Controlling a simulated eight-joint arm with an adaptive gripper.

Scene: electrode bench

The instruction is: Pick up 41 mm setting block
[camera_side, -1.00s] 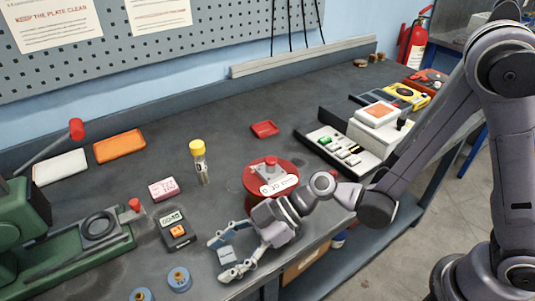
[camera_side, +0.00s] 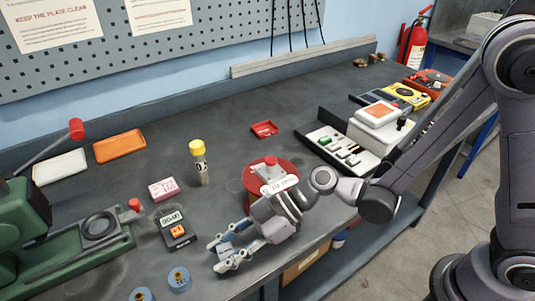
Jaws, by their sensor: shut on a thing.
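The setting block (camera_side: 225,250) is a small grey piece near the bench's front edge, mostly hidden between my fingers. Its 41 mm marking cannot be read here. My gripper (camera_side: 220,254) reaches in from the right and is shut on the block, one finger on its far side and one on its near side. The gripper is low over the bench. I cannot tell whether the block touches the bench top.
A red round reel (camera_side: 284,171) stands just behind my gripper. A yellow-capped vial (camera_side: 200,162) stands upright behind. A green machine (camera_side: 75,250) fills the left. Bare bench (camera_side: 330,95) lies at the back.

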